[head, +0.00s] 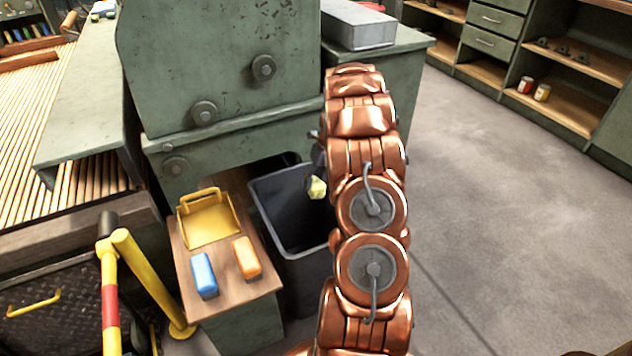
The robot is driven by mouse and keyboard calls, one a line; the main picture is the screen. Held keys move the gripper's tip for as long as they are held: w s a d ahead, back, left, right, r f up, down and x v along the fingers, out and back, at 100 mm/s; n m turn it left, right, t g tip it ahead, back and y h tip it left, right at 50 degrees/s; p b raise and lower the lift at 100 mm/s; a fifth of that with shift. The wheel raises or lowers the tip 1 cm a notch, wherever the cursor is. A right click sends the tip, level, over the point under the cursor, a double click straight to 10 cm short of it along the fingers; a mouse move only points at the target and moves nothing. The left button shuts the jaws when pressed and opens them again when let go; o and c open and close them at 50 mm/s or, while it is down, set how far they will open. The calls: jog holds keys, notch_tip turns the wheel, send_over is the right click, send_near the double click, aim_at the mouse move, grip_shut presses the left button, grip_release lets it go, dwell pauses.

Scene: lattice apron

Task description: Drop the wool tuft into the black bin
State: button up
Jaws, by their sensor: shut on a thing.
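The wool tuft (318,188) is a small pale yellow lump in the head view, just left of my copper arm. My gripper (318,176) is mostly hidden behind my arm; only a dark part of it shows by the tuft. It is shut on the tuft. The black bin (293,206) stands on the floor behind and below, open at the top. In the picture the tuft lies over the bin's opening, towards its right side. Its height above the rim cannot be told. My arm hides the bin's right part.
Left of the bin, a small wooden-topped stand (227,278) holds a yellow tray (208,220), a blue block (203,274) and an orange block (246,257). A green machine (225,70) rises behind. Yellow rails (150,280) stand at lower left. The floor at right is clear.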

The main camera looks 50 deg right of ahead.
aim_at(316, 190)
jog(key=shift+f+b, duration=1.85)
jog(key=shift+f, duration=0.1)
jog(key=o, duration=1)
jog(key=shift+c, duration=0.2)
jog(key=v, duration=1.2)
